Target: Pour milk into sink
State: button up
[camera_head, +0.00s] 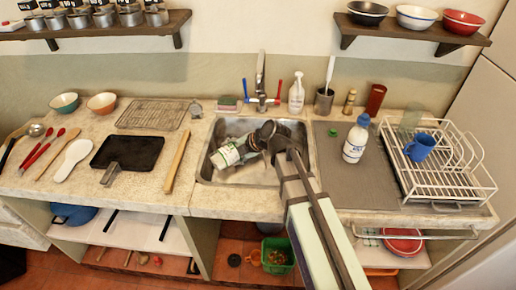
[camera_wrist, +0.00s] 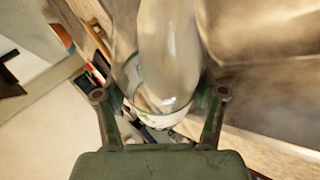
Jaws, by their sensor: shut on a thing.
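A clear bottle with a white and green label (camera_head: 229,155) is held tilted far over, nearly on its side, above the sink (camera_head: 250,176). My gripper (camera_head: 263,137) is shut on it, reaching in from the right. The wrist view shows the bottle's pale body (camera_wrist: 168,55) between the two fingers of my gripper (camera_wrist: 160,97). I cannot make out its mouth or any stream of milk. A small green cap (camera_head: 333,132) lies on the grey mat right of the sink.
A white bottle with a blue cap (camera_head: 355,140) stands on the mat. A dish rack (camera_head: 460,165) with a blue mug (camera_head: 420,147) is at right. The faucet (camera_head: 261,85) rises behind the sink. A black pan (camera_head: 127,152) and utensils lie left.

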aim_at(236, 145)
jog(key=shift+w+d+r+m+g+y+b, duration=0.15)
jog(key=shift+r+m+g+y+b, duration=0.2)
jog(key=shift+r+y+b, duration=0.35)
jog(key=shift+w+d+r+m+g+y+b, duration=0.15)
jog(key=shift+r+m+g+y+b, duration=0.2)
jog(key=shift+r+b, duration=0.6)
dwell(4.0)
jog(key=shift+s+a+f+h+p, duration=0.15)
jog(key=shift+s+f+h+p, duration=0.15)
jog(key=shift+p, duration=0.3)
jog(key=f+n+h+p, duration=0.1)
jog(key=f+t+h+p, duration=0.1)
jog(key=p, duration=0.1)
jog(key=shift+s+a+f+n+t, duration=0.2)
jog(key=shift+f+n+t, duration=0.1)
jog(key=shift+f+n, duration=0.1)
jog(key=shift+w+f, duration=0.15)
jog(key=shift+w, duration=0.05)
jog(key=shift+f, duration=0.1)
